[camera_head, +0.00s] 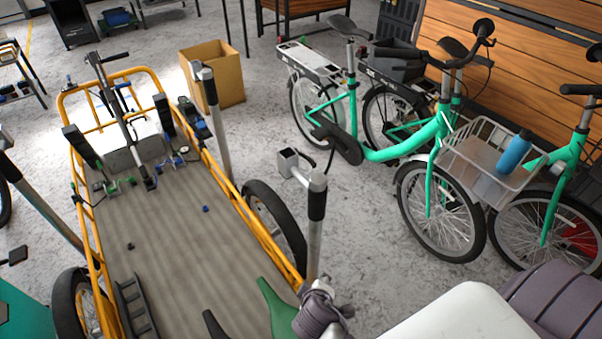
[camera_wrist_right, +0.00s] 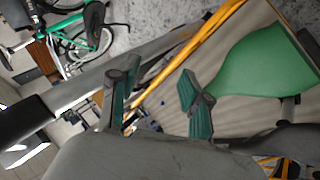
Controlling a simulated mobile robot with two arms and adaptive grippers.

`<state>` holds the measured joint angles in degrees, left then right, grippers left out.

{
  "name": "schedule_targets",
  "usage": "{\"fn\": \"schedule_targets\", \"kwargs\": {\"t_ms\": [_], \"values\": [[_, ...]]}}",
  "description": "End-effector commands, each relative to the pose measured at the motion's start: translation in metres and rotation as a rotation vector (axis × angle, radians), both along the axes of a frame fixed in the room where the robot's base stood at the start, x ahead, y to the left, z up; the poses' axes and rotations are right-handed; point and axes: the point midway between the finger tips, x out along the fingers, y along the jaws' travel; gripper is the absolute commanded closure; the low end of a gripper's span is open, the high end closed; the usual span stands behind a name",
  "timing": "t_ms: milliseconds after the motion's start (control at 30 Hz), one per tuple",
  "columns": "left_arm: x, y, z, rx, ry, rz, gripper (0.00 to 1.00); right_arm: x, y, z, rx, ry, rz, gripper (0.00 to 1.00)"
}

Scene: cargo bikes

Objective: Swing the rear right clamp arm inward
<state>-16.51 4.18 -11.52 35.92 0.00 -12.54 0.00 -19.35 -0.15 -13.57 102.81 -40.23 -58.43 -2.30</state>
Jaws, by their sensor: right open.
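The rear right clamp is an upright grey post with a black sleeve (camera_head: 316,205) beside the right rim of the cargo bike. Its short arm (camera_head: 298,170) points up-left in the head view and ends in a square block above the rear wheel. My right gripper shows at the bottom of the head view (camera_head: 322,312), close to the post's lower part; its fingers are unclear there. In the right wrist view its two dark green fingers (camera_wrist_right: 155,95) are apart, with nothing visibly held. A grey post (camera_wrist_right: 85,88) crosses behind them; contact is unclear. My left gripper is out of view.
The cargo bed (camera_head: 170,230) has a yellow frame (camera_head: 262,232). A second post (camera_head: 212,105) stands farther along its right side, another (camera_head: 45,205) at left. A green paddle-shaped part (camera_head: 276,305) is near my gripper. Green bikes (camera_head: 405,150) stand right, a cardboard box (camera_head: 222,75) behind.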

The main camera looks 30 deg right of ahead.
Motion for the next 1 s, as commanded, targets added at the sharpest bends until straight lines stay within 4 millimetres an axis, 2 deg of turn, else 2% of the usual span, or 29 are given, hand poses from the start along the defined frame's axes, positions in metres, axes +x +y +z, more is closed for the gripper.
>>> {"fn": "schedule_targets", "kwargs": {"t_ms": [33, 200, 300, 400, 500, 667, 1000], "values": [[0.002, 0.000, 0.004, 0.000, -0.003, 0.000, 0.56, 0.019, 0.002, 0.026, -0.080, -0.056, 0.025, 0.53], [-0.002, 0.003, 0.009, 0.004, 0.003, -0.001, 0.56, 0.070, 0.006, 0.112, -0.377, -0.236, 0.096, 0.53], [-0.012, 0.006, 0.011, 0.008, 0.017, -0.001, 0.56, 0.088, 0.012, 0.154, -0.514, -0.312, 0.119, 0.53], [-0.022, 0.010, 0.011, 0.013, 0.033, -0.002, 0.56, 0.097, 0.017, 0.180, -0.601, -0.359, 0.131, 0.53], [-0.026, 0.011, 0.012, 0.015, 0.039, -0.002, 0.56, 0.102, 0.018, 0.193, -0.645, -0.381, 0.136, 0.53], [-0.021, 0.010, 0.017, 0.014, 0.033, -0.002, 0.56, 0.116, 0.009, 0.195, -0.659, -0.385, 0.136, 0.53], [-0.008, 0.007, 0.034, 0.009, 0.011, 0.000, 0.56, 0.172, -0.033, 0.185, -0.658, -0.383, 0.136, 0.53]]}}
